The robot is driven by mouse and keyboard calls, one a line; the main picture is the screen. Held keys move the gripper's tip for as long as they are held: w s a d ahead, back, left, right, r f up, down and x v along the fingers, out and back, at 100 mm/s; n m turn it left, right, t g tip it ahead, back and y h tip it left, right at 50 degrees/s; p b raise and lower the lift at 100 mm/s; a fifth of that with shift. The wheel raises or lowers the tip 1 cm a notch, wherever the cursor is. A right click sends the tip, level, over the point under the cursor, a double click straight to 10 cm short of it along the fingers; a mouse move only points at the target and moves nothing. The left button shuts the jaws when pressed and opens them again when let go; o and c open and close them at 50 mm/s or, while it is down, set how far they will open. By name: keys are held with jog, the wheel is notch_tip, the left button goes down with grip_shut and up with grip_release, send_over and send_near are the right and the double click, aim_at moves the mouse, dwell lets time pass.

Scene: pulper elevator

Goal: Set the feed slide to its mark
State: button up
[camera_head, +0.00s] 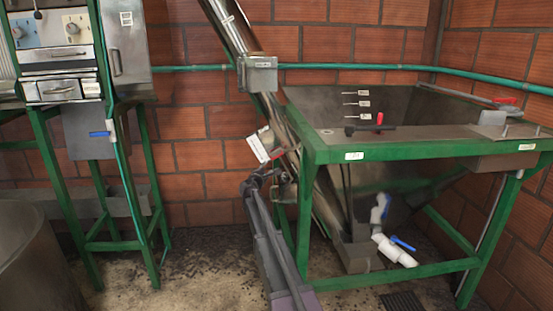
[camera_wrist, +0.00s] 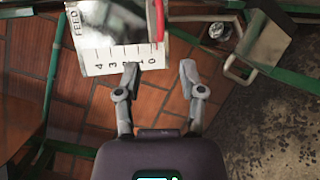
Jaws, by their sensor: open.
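The feed scale (camera_wrist: 100,62) is a white plate marked FEED, with digits running from 4 to 0, seen sideways in the wrist view. A red strip (camera_wrist: 159,20) stands upright by the 0 end of the scale. A shiny metal face with dark reflections lies beside the digits. In the head view the white plate (camera_head: 257,148) sits tilted on the lower part of the inclined elevator tube. In the head view my gripper (camera_head: 267,180) is just below the plate. Any target mark is unclear.
A green-framed steel hopper (camera_head: 350,156) stands right of the tube, with a red-tipped lever (camera_head: 379,118) on its rim and blue-handled valves (camera_head: 402,243) below. A green-legged machine (camera_head: 75,90) stands left. A grey box (camera_head: 258,75) sits higher on the tube.

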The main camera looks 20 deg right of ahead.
aim_at(276, 157)
jog(key=x, duration=1.3)
grip_shut()
